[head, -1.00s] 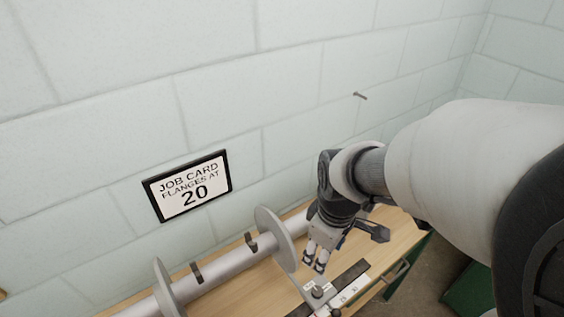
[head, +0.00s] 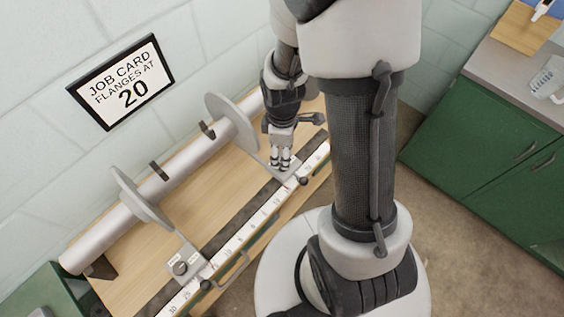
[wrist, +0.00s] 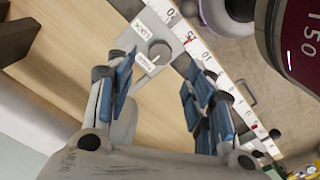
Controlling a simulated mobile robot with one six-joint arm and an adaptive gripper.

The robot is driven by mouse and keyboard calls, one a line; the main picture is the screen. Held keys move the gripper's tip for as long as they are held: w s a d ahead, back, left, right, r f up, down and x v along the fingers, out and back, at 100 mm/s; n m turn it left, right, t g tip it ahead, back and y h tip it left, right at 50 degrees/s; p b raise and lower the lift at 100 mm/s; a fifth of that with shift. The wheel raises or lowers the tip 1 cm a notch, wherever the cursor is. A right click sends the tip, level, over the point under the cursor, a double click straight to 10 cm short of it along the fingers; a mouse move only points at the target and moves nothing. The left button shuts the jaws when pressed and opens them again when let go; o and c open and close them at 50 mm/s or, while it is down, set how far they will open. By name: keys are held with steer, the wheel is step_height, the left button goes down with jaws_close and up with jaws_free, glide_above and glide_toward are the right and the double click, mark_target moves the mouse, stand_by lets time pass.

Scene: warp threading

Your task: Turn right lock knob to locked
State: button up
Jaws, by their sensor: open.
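The right lock knob (wrist: 159,50) is a small grey round knob on a light plate (wrist: 136,39), with a LOCK label on one side and another small label on the other. My gripper (wrist: 160,82) is open, its blue-padded fingers on either side of the knob in the picture; contact cannot be told. In the head view my gripper (head: 281,163) points down over the right flange's plate and hides that knob. The knob's exact setting is unclear. The right flange (head: 230,118) stands upright on the grey beam.
The left flange (head: 138,194) has its own lock knob (head: 181,268). A white scale (head: 240,237) runs along the wooden bench's front. A job card (head: 120,82) on the wall reads flanges at 20. Green cabinets (head: 490,150) stand at the right.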

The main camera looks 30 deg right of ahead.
step_height(320, 180, down, 6)
steer(key=shift+f+b, duration=0.1)
steer(key=shift+b, duration=0.75)
steer(key=shift+c, duration=0.2)
steer(key=c, duration=1)
